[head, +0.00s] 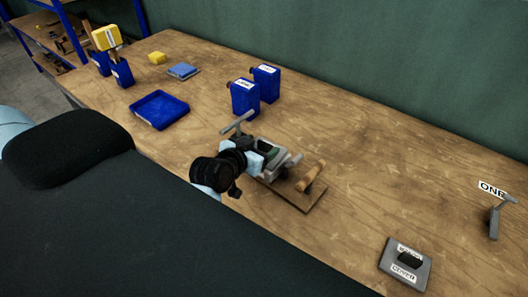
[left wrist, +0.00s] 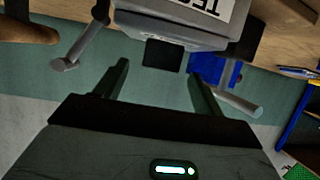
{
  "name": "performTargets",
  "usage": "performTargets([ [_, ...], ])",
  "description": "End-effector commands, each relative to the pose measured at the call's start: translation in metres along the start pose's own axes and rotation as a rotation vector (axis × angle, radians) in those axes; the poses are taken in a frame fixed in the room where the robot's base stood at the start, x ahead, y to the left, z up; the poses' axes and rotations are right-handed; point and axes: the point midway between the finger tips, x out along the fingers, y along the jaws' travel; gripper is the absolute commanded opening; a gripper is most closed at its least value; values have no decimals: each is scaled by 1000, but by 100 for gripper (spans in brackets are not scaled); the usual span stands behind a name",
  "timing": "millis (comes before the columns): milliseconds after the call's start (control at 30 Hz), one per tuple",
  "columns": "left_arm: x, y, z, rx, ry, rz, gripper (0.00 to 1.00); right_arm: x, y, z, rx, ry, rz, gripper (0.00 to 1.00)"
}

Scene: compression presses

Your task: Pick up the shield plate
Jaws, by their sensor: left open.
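My left gripper (head: 266,152) reaches over the grey press (head: 287,163) in the middle of the bench. In the left wrist view its two fingers (left wrist: 160,78) are apart and empty. A black block (left wrist: 163,55), like a handle, shows beyond and between the fingertips, below a grey body with a white label (left wrist: 212,10). I cannot tell whether that body is the shield plate. Another grey plate (head: 421,271) with a black handle and two white labels lies flat at the lower right of the bench; its labels are hard to read. My right gripper is not in view.
The press has a wooden handle (head: 312,177) and stands on a wooden board (head: 300,200). Blue bottles (head: 244,98) stand behind it. A blue tray (head: 160,109) lies left. A grey lever (head: 494,222) rises far right.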

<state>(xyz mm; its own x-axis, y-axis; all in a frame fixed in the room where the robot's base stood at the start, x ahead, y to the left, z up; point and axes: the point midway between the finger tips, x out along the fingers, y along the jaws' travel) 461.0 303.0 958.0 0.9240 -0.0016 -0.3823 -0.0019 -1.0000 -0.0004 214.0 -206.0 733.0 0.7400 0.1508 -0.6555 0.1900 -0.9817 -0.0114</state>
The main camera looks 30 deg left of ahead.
Motion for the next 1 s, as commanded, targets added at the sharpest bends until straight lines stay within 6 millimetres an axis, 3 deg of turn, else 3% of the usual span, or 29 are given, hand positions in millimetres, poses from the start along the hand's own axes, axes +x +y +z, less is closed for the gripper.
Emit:
performTargets([
  [367, 10, 0, 1, -1, -1, 0, 69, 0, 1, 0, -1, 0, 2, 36],
  [833, 10, 0, 1, -1, -2, 0, 10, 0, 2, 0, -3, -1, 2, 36],
  [1000, 10, 0, 0, 0, 2, 0, 10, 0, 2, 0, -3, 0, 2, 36],
])
